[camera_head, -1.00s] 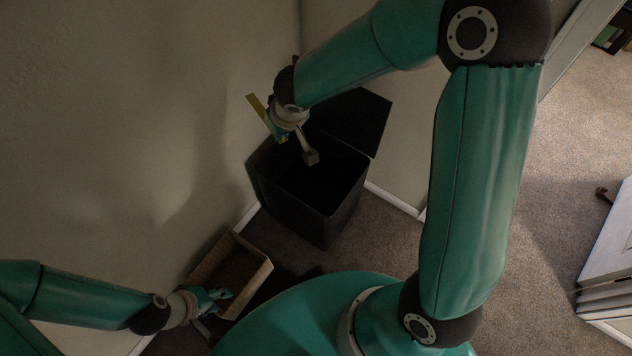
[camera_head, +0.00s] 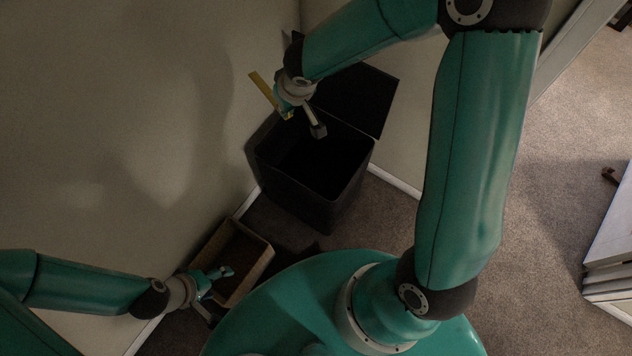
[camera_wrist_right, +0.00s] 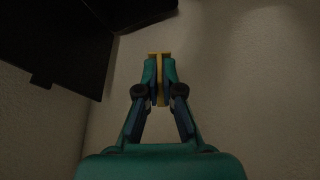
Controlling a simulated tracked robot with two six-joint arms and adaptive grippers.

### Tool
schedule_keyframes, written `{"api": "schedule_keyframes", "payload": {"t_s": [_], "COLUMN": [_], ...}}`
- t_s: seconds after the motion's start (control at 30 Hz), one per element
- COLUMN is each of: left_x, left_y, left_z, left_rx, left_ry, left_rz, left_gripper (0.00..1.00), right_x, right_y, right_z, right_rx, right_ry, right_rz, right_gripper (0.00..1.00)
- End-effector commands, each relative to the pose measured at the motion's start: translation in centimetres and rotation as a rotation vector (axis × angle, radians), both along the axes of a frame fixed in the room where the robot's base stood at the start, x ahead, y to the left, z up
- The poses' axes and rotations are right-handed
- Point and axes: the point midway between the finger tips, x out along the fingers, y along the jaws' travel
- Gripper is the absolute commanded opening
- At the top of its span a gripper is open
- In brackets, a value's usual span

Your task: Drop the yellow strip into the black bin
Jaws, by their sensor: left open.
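The yellow strip (camera_head: 260,86) is held in my right gripper (camera_head: 284,113), beside the wall and above the left rear part of the black bin. In the right wrist view the strip (camera_wrist_right: 159,72) is pinched between the two fingertips of that gripper (camera_wrist_right: 160,84). The black bin (camera_head: 290,191) stands on the carpet with its top open and its lid (camera_head: 362,98) raised at the back. Its inside is dark. My left gripper (camera_head: 221,279) is open at the cardboard box, low on the left.
An open cardboard box (camera_head: 253,270) sits on the floor in front of the bin, along the left wall. Walls meet in a corner behind the bin. A white piece of furniture (camera_head: 612,255) stands at the right edge, with carpet free before it.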

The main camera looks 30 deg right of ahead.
Motion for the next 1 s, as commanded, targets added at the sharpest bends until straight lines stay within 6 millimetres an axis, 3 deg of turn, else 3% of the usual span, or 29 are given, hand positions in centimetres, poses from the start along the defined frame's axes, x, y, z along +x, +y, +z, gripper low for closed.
{"api": "schedule_keyframes", "payload": {"t_s": [0.03, 0.1, 0.4, 0.6, 0.8, 1.0], "left_x": [0.0, 0.0, 0.0, 0.0, 0.0, 0.0], "left_y": [0.0, 0.0, 0.0, 0.0, 0.0, 0.0], "left_z": [-3.1, -5.6, -16.0, -21.6, -24.4, -25.1], "left_rx": [0.0, 0.0, 0.0, 0.0, 0.0, 0.0], "left_ry": [0.001, 0.001, 0.001, 0.001, 0.0, 0.0], "left_rz": [0.0, 0.0, 0.0, 0.0, 0.0, 0.0], "left_gripper": [0.71, 0.71, 0.71, 0.71, 0.71, 0.71], "right_x": [0.2, 0.6, 2.1, 2.8, 3.1, 3.1], "right_y": [-0.9, -2.1, -8.3, -12.5, -15.2, -15.9], "right_z": [-3.7, -6.7, -19.9, -27.1, -30.7, -31.9], "right_rx": [0.001, 0.001, 0.004, 0.002, 0.001, 0.0], "right_ry": [0.004, 0.003, 0.002, 0.001, 0.001, 0.001], "right_rz": [0.004, 0.02, 0.098, 0.143, 0.172, 0.184], "right_gripper": [0.0, 0.0, 0.0, 0.0, 0.0, 0.0]}}
